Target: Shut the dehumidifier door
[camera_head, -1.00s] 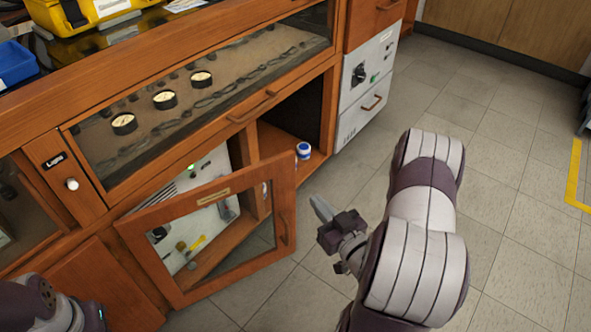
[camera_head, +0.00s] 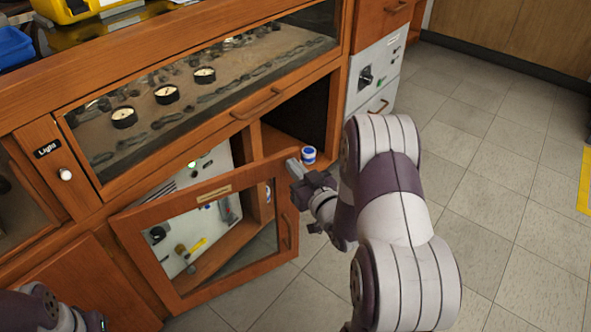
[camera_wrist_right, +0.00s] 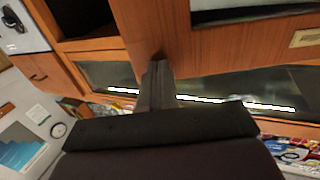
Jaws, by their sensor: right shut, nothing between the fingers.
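The dehumidifier door (camera_head: 208,192), a wooden frame with a glass pane and a label, stands open, swung out from the cabinet's lower front. Through it and above it shows a pale panel (camera_head: 213,160) inside the compartment. My right gripper (camera_head: 291,162) is shut and empty, beside the upper right corner of the door; I cannot tell if it touches. In the right wrist view the shut fingers (camera_wrist_right: 157,70) point at wood with a pale label at right. Part of my left arm shows at the lower left; its gripper is out of frame.
A blue and white jar (camera_head: 308,155) stands in the open compartment just past my right gripper. A glass display case (camera_head: 200,90) with round gauges is above. A grey control unit (camera_head: 374,75) is at right. The tiled floor (camera_head: 500,170) on the right is clear.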

